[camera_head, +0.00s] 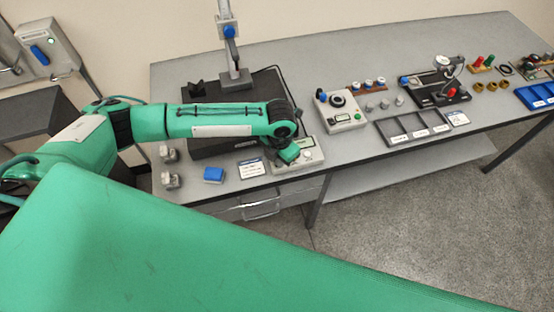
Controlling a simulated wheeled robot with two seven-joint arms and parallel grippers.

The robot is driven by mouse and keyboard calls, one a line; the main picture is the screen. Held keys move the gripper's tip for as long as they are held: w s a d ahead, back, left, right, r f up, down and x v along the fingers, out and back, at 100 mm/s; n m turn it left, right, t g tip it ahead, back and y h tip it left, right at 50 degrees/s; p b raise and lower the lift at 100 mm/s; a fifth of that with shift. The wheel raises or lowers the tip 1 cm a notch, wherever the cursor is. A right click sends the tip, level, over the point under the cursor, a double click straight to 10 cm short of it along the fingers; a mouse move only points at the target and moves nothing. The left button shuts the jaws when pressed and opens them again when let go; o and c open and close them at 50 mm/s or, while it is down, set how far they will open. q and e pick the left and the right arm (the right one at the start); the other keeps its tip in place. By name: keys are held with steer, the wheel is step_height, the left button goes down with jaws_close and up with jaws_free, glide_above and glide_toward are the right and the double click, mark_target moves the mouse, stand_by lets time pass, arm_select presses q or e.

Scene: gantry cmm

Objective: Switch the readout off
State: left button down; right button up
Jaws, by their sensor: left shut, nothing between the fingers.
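The readout (311,158) looks like the small pale box with a little display near the table's front edge, in front of the dark gantry base. My left gripper (289,156) is over the left part of this box, pointing down, and is shut and empty. The gripper and wrist cover part of the box. I cannot tell whether the fingertips touch it, and any switch under them is hidden. My right gripper is not in view.
A gantry column (230,50) rises behind my left forearm. A control box (341,112) and a grey tray (412,127) stand to the right. A wall box (48,47) hangs at the left.

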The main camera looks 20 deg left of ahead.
arm_select(q)
steer(key=shift+f, duration=0.55)
steer(key=shift+r, duration=0.1)
step_height(320, 180, up, 7)
steer(key=p, duration=0.6)
stand_by(0.5)
